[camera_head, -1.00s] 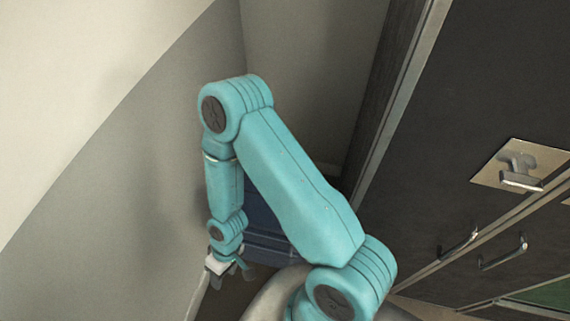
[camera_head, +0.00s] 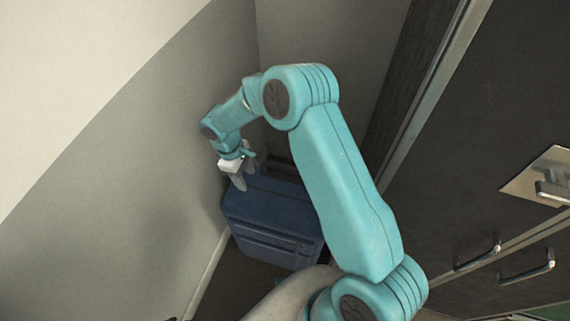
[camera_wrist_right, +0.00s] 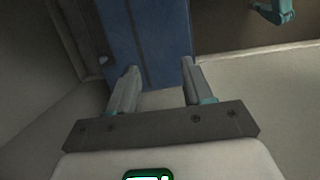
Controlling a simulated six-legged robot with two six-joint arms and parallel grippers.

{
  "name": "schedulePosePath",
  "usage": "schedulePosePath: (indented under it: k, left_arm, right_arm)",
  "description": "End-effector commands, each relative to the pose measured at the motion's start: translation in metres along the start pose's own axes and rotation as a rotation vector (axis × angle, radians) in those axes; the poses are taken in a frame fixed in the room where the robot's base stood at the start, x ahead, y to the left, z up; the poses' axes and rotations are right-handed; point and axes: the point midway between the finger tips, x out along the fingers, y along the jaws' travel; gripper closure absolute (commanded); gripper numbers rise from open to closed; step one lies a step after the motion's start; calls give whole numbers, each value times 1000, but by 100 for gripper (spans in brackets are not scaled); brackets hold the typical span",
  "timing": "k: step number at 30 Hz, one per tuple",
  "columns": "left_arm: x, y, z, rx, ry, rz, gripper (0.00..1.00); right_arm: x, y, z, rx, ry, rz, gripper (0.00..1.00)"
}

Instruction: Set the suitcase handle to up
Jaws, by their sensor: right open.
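The dark blue suitcase (camera_head: 275,222) stands on the floor in the corner, against the grey wall. My right gripper (camera_head: 247,177) is open at the suitcase's top, near its wall-side edge, pointing down. In the right wrist view, the open fingers (camera_wrist_right: 160,84) straddle the line of the blue suitcase (camera_wrist_right: 147,38), with blue surface showing between and beyond them. I cannot make out the handle clearly in either view, so its position cannot be told.
The grey wall (camera_head: 130,200) is close on the left of my right gripper. A dark cabinet (camera_head: 465,130) with metal pull handles (camera_head: 478,258) stands on the right. My right arm crosses the middle and hides part of the corner.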

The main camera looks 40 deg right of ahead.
Motion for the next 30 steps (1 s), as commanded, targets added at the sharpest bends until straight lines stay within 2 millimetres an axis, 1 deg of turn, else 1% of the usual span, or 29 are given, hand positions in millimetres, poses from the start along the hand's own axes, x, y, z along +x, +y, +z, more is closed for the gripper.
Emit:
schedulePosePath:
  k: [1,3,6,9,12,14,17,24,30]
  left_arm:
    - [5,-2,0,0,0,0,63]
    - [8,-3,0,0,0,0,63]
    - [11,-4,0,0,0,0,63]
    - [12,-4,0,0,0,0,63]
    - [12,-4,0,0,0,0,63]
    - [13,-5,0,0,0,0,63]
    - [13,-5,0,0,0,0,63]
    - [14,-5,0,0,0,0,63]
    - [14,-5,0,0,0,0,63]
  right_arm:
    - [-11,17,-2,-4,-24,43,49]
    - [-28,38,2,-3,-69,98,49]
    - [-53,63,8,9,-128,164,49]
    - [-70,78,15,23,-169,203,49]
    - [-71,83,19,29,-186,213,49]
    - [-64,85,21,29,-188,213,49]
    - [-46,88,25,29,-189,209,49]
    - [11,100,37,32,-189,207,49]
    - [52,110,45,32,-187,208,49]
